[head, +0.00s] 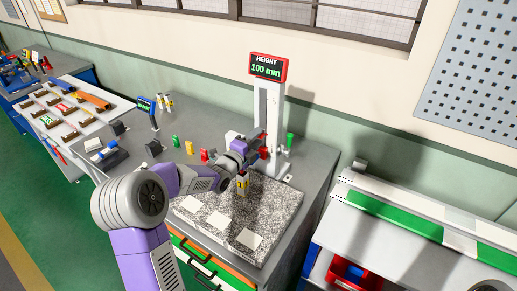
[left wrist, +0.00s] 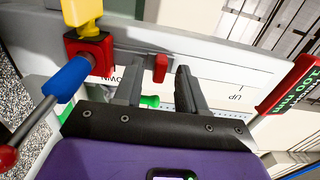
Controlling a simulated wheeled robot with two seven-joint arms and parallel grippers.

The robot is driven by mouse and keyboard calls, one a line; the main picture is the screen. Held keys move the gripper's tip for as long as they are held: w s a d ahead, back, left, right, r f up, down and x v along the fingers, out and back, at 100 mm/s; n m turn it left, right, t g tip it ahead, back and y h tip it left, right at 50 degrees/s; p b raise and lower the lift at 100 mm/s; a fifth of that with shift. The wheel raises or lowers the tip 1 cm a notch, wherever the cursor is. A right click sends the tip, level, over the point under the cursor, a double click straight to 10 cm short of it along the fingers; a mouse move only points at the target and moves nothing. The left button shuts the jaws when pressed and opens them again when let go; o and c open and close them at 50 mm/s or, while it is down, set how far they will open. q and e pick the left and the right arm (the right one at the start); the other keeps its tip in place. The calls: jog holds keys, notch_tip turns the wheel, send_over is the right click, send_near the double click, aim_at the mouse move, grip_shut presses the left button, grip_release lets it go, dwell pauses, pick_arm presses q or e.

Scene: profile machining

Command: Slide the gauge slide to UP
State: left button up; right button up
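The height gauge (head: 272,100) stands on the granite plate's far edge, with a red display (head: 268,67) reading HEIGHT 100 mm. In the left wrist view, its rail carries the printed words DOWN and UP (left wrist: 236,98). A small red tab (left wrist: 160,68) shows on the rail between my left gripper's (left wrist: 157,64) open fingertips; contact cannot be told. A red block (left wrist: 92,55) with a yellow part and a blue handle (left wrist: 67,77) is beside the fingers, towards DOWN. In the head view my left gripper (head: 258,146) is at the gauge's column, partly hiding the red slide parts. My right gripper is out of view.
The granite plate (head: 276,206) bears several white cards. Small coloured pieces, including a green one (head: 175,141) and a red one (head: 204,155), stand left of my arm. A bench with a green strip (head: 417,221) is at the right.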

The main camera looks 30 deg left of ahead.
pick_arm(q)
grip_shut()
jog(key=shift+r+p, duration=0.35)
jog(key=shift+r, duration=1.9)
jog(key=shift+r, duration=0.85)
jog(key=shift+r+p, duration=0.55)
jog(key=shift+r, duration=0.55)
jog(key=shift+r+p, duration=0.75)
jog(key=shift+r, duration=1.15)
